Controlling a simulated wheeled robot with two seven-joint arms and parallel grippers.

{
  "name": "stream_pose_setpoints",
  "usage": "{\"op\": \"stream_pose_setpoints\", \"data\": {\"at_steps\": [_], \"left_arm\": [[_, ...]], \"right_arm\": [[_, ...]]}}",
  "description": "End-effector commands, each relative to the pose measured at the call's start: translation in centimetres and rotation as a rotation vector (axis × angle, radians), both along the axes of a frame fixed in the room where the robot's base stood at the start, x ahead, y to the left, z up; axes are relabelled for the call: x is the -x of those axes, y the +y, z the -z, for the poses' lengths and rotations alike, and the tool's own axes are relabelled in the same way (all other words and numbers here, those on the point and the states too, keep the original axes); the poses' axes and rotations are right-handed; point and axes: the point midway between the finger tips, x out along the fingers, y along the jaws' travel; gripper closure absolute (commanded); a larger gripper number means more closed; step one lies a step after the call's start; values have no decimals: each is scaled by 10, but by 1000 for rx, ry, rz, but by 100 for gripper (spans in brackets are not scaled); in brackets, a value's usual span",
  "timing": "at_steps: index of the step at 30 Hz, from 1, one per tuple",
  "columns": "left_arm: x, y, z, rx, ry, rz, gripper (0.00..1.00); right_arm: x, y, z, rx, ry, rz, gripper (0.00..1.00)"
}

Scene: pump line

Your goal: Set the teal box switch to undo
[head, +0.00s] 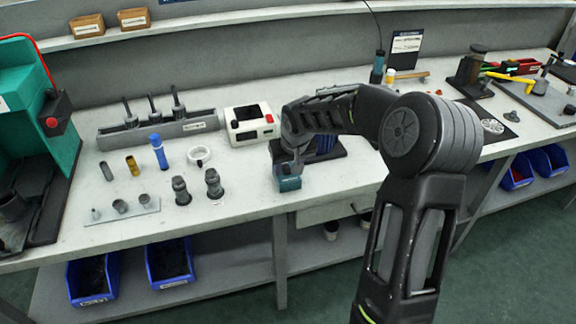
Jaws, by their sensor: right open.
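The small teal box (289,184) sits at the front edge of the bench, near the middle of the picture. My right gripper (289,166) points down at the top of the teal box and is open. It covers most of the box's top, so the switch and its setting are hidden. I cannot tell whether the fingers touch the box. My left gripper is not in view.
A white box with a red button (252,123) stands just behind and left of my right gripper. A green machine (22,85) fills the far left. The bench right of the teal box (345,178) is clear.

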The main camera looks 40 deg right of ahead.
Motion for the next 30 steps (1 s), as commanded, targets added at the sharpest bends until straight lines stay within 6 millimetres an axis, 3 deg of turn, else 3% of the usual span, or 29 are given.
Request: {"op": "stream_pose_setpoints", "data": {"at_steps": [16, 26, 30], "left_arm": [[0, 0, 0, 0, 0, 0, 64], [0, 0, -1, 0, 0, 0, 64], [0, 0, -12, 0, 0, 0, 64]], "right_arm": [[0, 0, 0, 0, 0, 0, 99], [0, 0, -1, -1, 2, 0, 100], [-1, 0, -5, -10, 27, 2, 100]]}}
